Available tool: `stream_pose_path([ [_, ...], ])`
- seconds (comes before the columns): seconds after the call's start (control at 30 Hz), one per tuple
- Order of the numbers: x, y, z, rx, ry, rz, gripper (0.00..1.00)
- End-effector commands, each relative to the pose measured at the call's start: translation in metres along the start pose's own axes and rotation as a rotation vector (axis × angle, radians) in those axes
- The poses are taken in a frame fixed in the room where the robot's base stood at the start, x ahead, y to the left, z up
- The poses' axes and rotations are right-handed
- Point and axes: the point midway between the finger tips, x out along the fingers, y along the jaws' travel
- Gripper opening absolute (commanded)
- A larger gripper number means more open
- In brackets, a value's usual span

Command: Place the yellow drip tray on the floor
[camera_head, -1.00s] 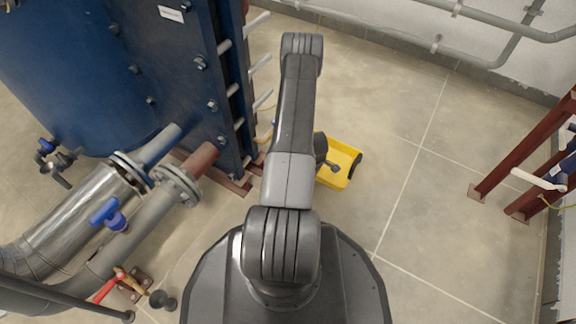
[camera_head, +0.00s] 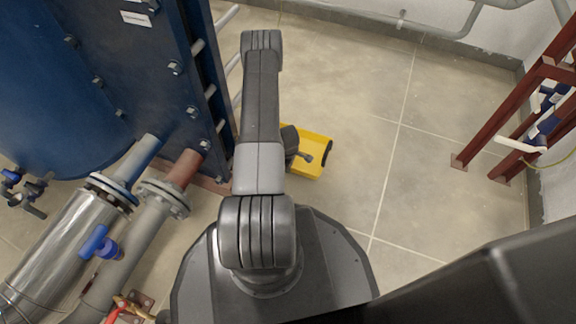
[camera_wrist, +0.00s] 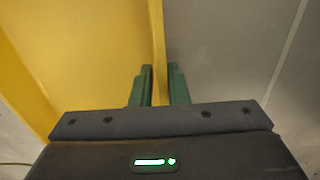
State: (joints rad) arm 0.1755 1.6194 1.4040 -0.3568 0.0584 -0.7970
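The yellow drip tray (camera_head: 312,155) shows to the right of my arm in the head view, with a dark handle-like part at its right end. My arm hides its left part. In the wrist view the tray (camera_wrist: 75,50) fills the left side, and its thin wall runs between the two green fingers. My gripper (camera_wrist: 159,88) is closed on that wall, one finger on each side. The fingers are hidden in the head view. I cannot tell how far the tray is above the floor (camera_head: 350,190).
The blue plate exchanger (camera_head: 150,80) and its pipes (camera_head: 75,235) stand on the left. A red-brown steel frame (camera_head: 500,115) stands on the right, near the wall. Tiled floor between the tray and this frame is clear. A dark shape blocks the lower right.

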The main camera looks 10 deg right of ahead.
Motion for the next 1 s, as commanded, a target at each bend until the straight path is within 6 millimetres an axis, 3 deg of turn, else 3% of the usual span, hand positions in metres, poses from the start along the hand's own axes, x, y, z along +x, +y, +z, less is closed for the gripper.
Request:
stream_pose_path([
  [0.47,-0.009,0.001,-0.001,0.000,0.000,0.001,0.25],
  [1.0,-0.100,-0.001,-0.001,0.000,-0.005,0.008,0.25],
])
